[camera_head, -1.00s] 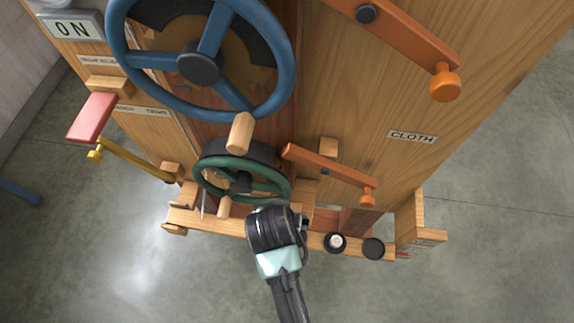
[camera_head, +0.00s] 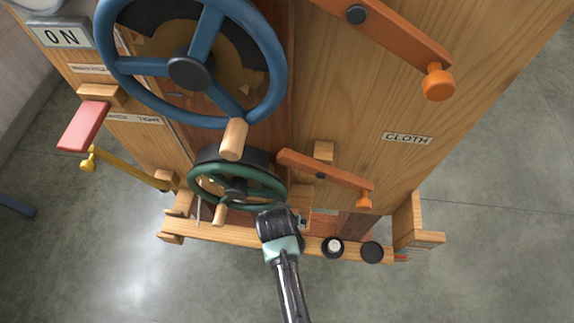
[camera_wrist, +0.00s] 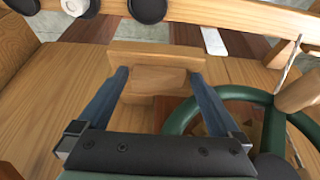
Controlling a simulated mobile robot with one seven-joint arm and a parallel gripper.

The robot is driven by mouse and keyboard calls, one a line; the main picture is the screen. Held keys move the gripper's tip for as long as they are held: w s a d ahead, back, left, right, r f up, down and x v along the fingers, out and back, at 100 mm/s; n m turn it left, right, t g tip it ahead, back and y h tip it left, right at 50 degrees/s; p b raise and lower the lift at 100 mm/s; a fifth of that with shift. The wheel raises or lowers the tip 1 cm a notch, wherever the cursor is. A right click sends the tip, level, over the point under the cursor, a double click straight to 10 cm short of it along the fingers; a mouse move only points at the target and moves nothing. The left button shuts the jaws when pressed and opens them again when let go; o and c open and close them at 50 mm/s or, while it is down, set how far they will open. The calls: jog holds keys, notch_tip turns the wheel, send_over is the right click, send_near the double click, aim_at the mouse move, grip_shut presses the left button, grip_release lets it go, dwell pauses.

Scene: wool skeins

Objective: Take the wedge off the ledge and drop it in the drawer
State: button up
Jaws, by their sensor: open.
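A pale wooden block, which looks like the wedge (camera_wrist: 155,82), sits on a small wooden ledge (camera_wrist: 155,55) in the wrist view. My gripper (camera_wrist: 158,74) is open, with one blue-grey finger on each side of the block. I cannot tell whether the fingers touch it. In the head view my gripper (camera_head: 280,224) is beside the green wheel and hides most of the ledge and the block. I cannot make out a drawer for certain.
A green handwheel (camera_head: 238,187) is close to my gripper, below a large blue wheel (camera_head: 190,70). An orange lever (camera_head: 325,173) is just above right. A front rail (camera_head: 310,245) carries two black discs (camera_head: 372,252). A wooden bracket (camera_head: 415,230) stands out at right.

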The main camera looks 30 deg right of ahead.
jog(key=shift+f, duration=0.15)
jog(key=c, duration=1.1)
jog(key=shift+r, duration=0.25)
jog(key=s+a, duration=0.3)
jog(key=s, duration=0.2)
jog(key=s+a+b, duration=0.1)
jog(key=s+a, duration=0.2)
jog(key=s, duration=0.2)
jog(key=s+a, duration=0.4)
jog(key=s, duration=0.1)
jog(key=shift+r+b, duration=0.1)
jog(key=shift+b, duration=0.3)
jog(key=shift+w, duration=0.1)
